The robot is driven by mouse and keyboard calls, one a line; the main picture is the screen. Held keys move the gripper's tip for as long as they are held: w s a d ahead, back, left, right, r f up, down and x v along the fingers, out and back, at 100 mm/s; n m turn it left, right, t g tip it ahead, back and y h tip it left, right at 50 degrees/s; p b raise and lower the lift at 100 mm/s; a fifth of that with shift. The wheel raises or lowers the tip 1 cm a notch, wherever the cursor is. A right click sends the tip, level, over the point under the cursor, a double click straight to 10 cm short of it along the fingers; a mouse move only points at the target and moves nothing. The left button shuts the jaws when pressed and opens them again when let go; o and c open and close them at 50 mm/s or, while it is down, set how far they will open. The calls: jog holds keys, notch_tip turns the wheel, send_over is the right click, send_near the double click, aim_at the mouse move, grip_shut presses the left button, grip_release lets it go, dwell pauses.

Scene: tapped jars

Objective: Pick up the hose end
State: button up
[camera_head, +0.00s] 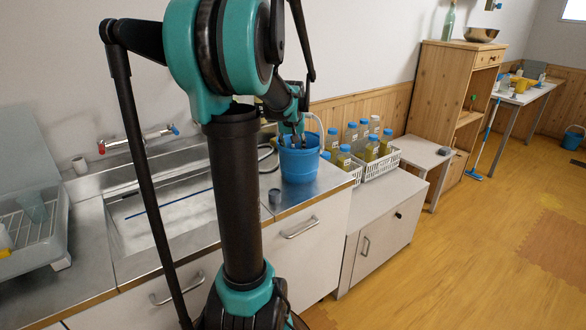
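My gripper (291,141) points down at the mouth of a blue bucket (299,165) on the steel counter. It is small and dark here, and I cannot tell whether its fingers are apart or closed. A pale hose (319,120) arches just right of my gripper and drops behind the bucket's right side. I cannot make out the hose end; it may be hidden by my gripper or the bucket. A thin looped tube (265,151) also shows left of the bucket, partly behind my arm.
A sink (165,214) with a red-and-blue-handled tap (138,141) lies left. A wooden cabinet (440,95) stands beyond; the right floor is mostly clear.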

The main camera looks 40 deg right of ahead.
jog(key=x, duration=0.5)
jog(key=shift+s+a+f, duration=0.1)
jog(key=shift+f, duration=0.05)
grip_shut()
